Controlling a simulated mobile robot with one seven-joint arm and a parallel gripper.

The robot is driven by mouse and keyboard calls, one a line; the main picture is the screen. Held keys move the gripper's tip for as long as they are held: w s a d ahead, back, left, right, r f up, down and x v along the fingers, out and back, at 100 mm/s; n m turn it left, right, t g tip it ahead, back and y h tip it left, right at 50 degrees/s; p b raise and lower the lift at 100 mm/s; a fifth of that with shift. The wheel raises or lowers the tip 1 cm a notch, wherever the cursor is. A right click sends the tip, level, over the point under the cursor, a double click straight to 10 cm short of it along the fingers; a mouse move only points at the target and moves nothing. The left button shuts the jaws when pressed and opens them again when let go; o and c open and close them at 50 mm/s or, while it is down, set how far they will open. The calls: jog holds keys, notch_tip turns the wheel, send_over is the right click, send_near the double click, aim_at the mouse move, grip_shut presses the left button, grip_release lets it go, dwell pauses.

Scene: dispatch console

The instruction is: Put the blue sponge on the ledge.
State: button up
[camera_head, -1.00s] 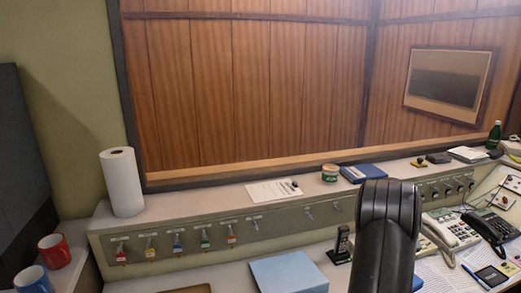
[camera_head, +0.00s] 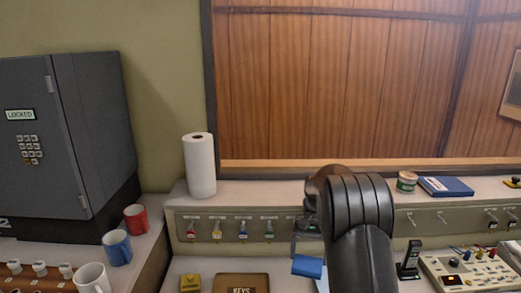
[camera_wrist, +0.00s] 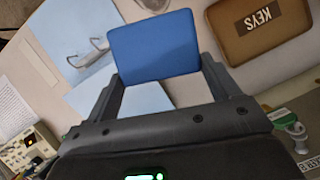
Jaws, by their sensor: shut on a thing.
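The blue sponge (camera_head: 307,266) is held low over the desk, in front of the key-switch panel, in the head view. In the wrist view the sponge (camera_wrist: 153,45) is a flat blue block between both fingers of my gripper (camera_wrist: 163,78), which is shut on it. My gripper (camera_head: 305,243) is partly hidden behind my black arm in the head view. The pale ledge (camera_head: 255,190) runs above the panel, below the wood-panelled window, higher than the sponge. My arm hides part of it.
A paper towel roll (camera_head: 199,166) stands at the ledge's left end. The ledge between roll and arm is clear. A brown KEYS box (camera_head: 242,283) and a handset (camera_head: 410,258) are on the desk.

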jog(key=shift+a, duration=0.4)
jog(key=shift+s+d+m, duration=0.3)
jog(key=s+d+f+m+t+y, duration=0.2)
jog(key=s+d+m, duration=0.2)
jog(key=s+m, duration=0.3)
jog(key=s+d+f+m+t+y, duration=0.1)
jog(key=s+d+f+m+t, duration=0.2)
jog(key=s+m, duration=0.4)
jog(key=shift+g, duration=0.3)
jog(key=w+a+f, duration=0.2)
jog(key=a, duration=0.1)
jog(key=w+a+f, duration=0.1)
jog(key=a+f, duration=0.1)
jog(key=w+a+f, duration=0.2)
jog(key=a, duration=0.1)
jog(key=shift+w+a+f, duration=0.35)
jog(key=shift+f, duration=2)
